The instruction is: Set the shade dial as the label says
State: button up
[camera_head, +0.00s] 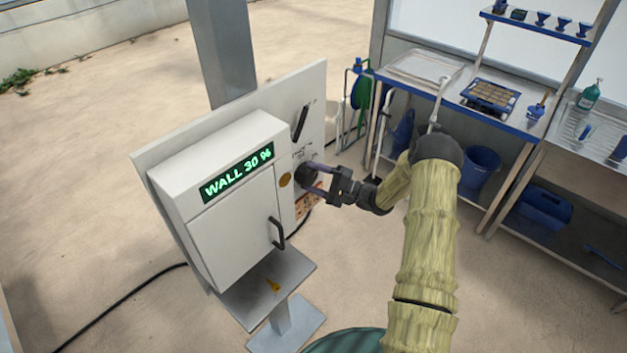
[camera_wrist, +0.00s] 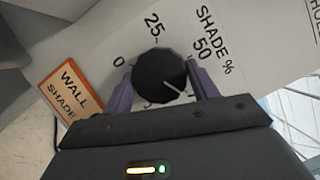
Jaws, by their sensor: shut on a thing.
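The black shade dial (camera_wrist: 158,76) sits on the white panel between my two purple fingers. My gripper (camera_head: 322,180) is shut on it from both sides. The dial's white pointer aims to the lower right in the wrist view, clockwise past the 50 mark. Printed 0, 25, 50 and "SHADE %" show around it; my gripper hides the lower part of the scale. An orange-edged label (camera_wrist: 70,88) reads "WALL SHADE"; its lower part is cut off from view. A green display (camera_head: 238,173) on the cabinet reads "WALL 30 %". The dial (camera_head: 306,174) also shows in the head view.
The white cabinet (camera_head: 233,228) has a black door handle (camera_head: 277,233). A black lever (camera_head: 300,122) is above the dial. A yellow object (camera_head: 272,285) lies on the grey shelf below. Benches with trays stand at the right. Open floor lies around the cabinet.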

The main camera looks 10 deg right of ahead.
jog(key=shift+f+m, duration=0.1)
jog(key=shift+m, duration=0.3)
jog(key=o, duration=1)
jog(key=shift+c, duration=0.2)
jog(key=shift+d, duration=0.1)
jog(key=b+v, duration=0.6)
jog(key=v, duration=1.1)
jog(key=shift+f, duration=0.25)
